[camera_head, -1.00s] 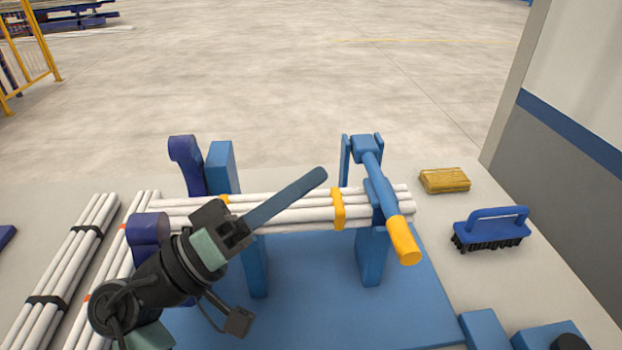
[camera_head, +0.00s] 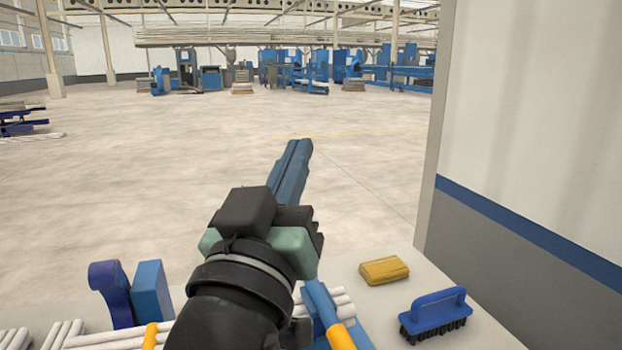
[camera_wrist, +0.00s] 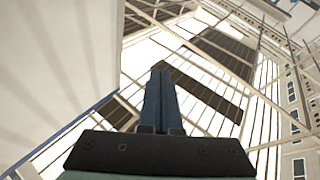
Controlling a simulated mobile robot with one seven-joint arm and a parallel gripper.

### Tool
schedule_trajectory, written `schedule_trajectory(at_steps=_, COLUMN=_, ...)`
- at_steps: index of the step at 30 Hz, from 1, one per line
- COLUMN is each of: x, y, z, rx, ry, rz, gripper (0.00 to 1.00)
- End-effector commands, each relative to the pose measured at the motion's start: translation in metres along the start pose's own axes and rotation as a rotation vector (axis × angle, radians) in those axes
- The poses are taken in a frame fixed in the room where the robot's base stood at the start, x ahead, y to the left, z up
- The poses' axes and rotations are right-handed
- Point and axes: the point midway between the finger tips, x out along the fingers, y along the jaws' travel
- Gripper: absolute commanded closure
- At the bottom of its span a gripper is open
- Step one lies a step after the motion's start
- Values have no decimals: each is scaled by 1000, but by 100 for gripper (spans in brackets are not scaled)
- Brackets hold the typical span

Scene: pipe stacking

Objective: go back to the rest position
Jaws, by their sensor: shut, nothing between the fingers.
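My gripper (camera_head: 299,148) is raised above the table in the head view, its long blue fingers together and pointing up and away. It is empty. In the wrist view my gripper (camera_wrist: 160,68) is shut against the ceiling and a wall. White pipes (camera_head: 105,340) with a yellow band (camera_head: 150,336) lie at the bottom of the head view, and my arm hides their middle. A blue clamp arm with a yellow end (camera_head: 340,336) crosses the pipes at the right.
A yellow sponge-like block (camera_head: 384,270) and a blue-handled brush (camera_head: 435,313) lie on the table's right side. A wall (camera_head: 530,130) rises at the right. Blue uprights (camera_head: 151,293) stand at the left. The floor beyond the table is open, with machines far back.

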Motion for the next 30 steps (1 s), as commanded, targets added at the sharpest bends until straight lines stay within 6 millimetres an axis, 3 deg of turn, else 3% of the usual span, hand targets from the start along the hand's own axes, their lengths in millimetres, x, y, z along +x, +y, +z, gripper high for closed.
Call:
schedule_trajectory(at_steps=1, x=-4, y=14, z=-24, rx=62, ry=76, rz=-19, gripper=100)
schedule_trajectory(at_steps=5, x=-24, y=43, z=-84, rx=205, ry=277, rz=-80, gripper=100)
schedule_trajectory(at_steps=9, x=-62, y=77, z=-144, rx=330, ry=499, rz=-135, gripper=100)
schedule_trajectory(at_steps=11, x=-45, y=77, z=-168, rx=323, ry=475, rz=-139, gripper=100)
schedule_trajectory(at_steps=21, x=-9, y=93, z=-255, rx=322, ry=468, rz=-141, gripper=100)
schedule_trajectory(at_steps=25, x=1, y=98, z=-281, rx=322, ry=467, rz=-142, gripper=100)
schedule_trajectory(at_steps=30, x=7, y=101, z=-296, rx=322, ry=466, rz=-142, gripper=100)
